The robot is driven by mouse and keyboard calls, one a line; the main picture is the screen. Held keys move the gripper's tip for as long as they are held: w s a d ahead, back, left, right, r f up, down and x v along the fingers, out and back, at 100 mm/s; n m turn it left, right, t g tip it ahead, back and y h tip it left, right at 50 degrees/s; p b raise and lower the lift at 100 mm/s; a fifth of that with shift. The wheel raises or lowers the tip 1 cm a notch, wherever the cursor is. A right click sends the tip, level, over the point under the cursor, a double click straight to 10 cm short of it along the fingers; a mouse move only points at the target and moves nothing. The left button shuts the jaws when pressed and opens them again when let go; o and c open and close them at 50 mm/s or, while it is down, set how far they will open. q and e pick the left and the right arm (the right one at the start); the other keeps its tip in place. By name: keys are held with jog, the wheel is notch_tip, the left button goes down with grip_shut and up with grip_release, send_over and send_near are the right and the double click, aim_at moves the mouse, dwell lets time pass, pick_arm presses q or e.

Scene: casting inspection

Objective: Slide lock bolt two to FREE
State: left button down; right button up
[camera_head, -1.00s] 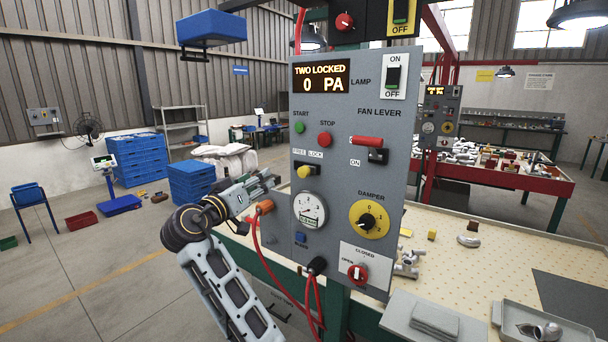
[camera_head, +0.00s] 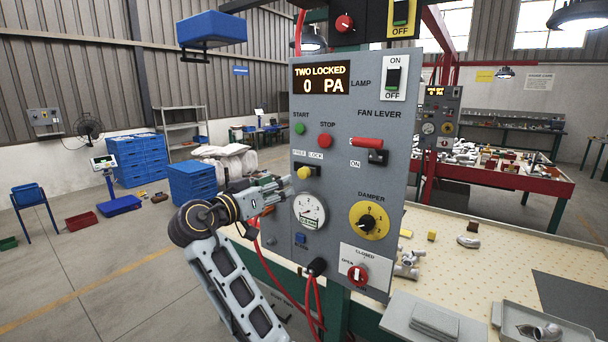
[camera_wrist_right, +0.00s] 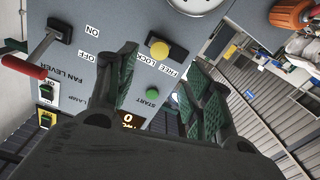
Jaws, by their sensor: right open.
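The lock bolt is a yellow knob (camera_head: 303,173) on a dark plate below the FREE and LOCK labels on the grey panel (camera_head: 340,190). The panel's display (camera_head: 321,78) reads TWO LOCKED, 0 PA. The knob also shows in the right wrist view (camera_wrist_right: 160,49), between the fingers and beyond their tips. My right gripper (camera_head: 290,187) is at the panel's left edge, just below and left of the knob. Its fingers (camera_wrist_right: 159,62) are apart with nothing between them. My left gripper is not in view.
A pressure gauge (camera_head: 309,211) sits just below the knob, with green START (camera_head: 300,129) and red STOP (camera_head: 326,141) buttons above. The red fan lever (camera_head: 367,142) and yellow damper dial (camera_head: 369,220) are to the right. An orange part and red cables hang near my gripper.

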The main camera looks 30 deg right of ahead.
aim_at(302, 175)
jog(key=p+x, duration=0.3)
jog(key=x, duration=0.9)
jog(key=shift+w+d, duration=0.2)
jog(key=shift+d, duration=0.15)
grip_shut()
